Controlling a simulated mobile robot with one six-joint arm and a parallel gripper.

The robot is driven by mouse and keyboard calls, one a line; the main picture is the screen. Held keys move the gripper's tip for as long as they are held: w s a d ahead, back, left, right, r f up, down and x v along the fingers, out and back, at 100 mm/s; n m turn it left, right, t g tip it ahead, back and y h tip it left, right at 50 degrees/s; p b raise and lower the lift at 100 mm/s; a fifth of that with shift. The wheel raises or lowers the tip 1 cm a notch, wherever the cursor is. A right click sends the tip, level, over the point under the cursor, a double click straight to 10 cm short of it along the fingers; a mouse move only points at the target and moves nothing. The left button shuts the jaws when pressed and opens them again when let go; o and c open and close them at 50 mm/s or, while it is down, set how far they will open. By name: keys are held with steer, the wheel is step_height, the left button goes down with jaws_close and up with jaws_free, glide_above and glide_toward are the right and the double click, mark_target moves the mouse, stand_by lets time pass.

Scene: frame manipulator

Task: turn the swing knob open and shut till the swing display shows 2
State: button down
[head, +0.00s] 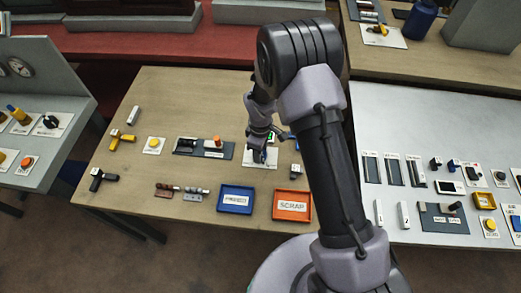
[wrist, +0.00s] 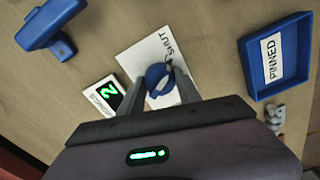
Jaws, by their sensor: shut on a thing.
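The blue swing knob (wrist: 158,76) sits on a white plate (wrist: 136,58) in the wrist view. The word SHUT is printed on the plate beside the knob. My gripper (wrist: 161,86) is shut on the knob, one finger on each side. In the head view my gripper (head: 262,152) is over the plate (head: 250,163), and my arm hides part of that spot. Next to the plate is a small black display (wrist: 108,92) with a green digit that reads as 2. Its label is too small to read surely.
A blue tray marked PINNED (wrist: 277,62) lies right of the plate in the wrist view. A blue handle-like thing (wrist: 50,22) stands at upper left. In the head view, an orange SCRAP tray (head: 292,217) is near the front edge of the wooden table (head: 120,215).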

steer(key=shift+n, duration=1.5)
steer(key=c, duration=0.8)
jaws_free()
steer(key=shift+c, duration=0.2)
step_height(320, 180, up, 18)
steer(key=p, duration=0.5)
steer(key=shift+f, duration=0.25)
